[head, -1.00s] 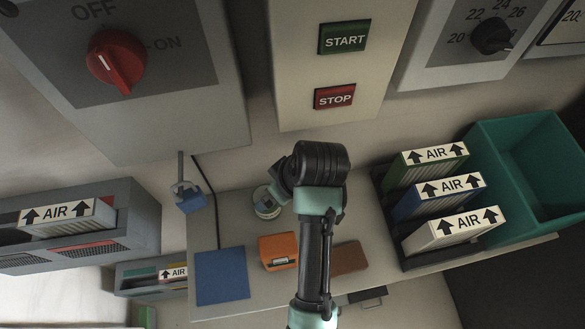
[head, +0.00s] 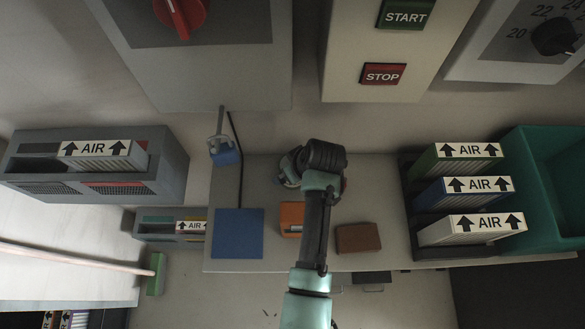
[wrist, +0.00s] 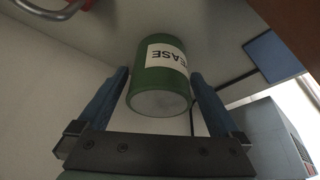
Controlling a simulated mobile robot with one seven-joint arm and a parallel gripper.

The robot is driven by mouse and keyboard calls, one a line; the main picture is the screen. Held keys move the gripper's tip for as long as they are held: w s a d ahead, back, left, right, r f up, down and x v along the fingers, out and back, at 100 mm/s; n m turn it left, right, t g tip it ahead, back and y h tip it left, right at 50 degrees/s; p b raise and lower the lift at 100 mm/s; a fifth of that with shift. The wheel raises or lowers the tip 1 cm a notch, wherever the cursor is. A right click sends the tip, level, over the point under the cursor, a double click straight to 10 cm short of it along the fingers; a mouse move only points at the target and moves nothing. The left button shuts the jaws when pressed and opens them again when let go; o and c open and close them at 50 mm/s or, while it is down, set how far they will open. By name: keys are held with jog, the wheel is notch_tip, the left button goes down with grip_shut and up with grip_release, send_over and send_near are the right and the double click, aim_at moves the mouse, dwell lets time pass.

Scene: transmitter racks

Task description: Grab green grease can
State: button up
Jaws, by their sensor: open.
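The green grease can (wrist: 160,78) is in the middle of the wrist view. Its white label reads "EASE" upside down, and its paler round end faces the camera. My gripper (wrist: 158,92) is open, with one blue finger on each side of the can. A gap shows beside the can on both sides near the fingers. I cannot tell how deep the can sits between them. In the head view my arm reaches over the bench, and I cannot make out the can or the fingers there.
On the bench (head: 385,205) lie a blue sheet (head: 237,234), an orange box (head: 291,217) and a brown block (head: 358,238). A rack of AIR filters (head: 464,190) and a teal bin (head: 548,205) stand at right. Control boxes hang above; a grey AIR unit (head: 165,175) is at left.

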jog(key=shift+w+a+f, duration=0.15)
jog(key=shift+w+f, duration=0.05)
jog(key=shift+f, duration=0.35)
jog(key=shift+r, duration=0.1)
jog(key=c, duration=1.6)
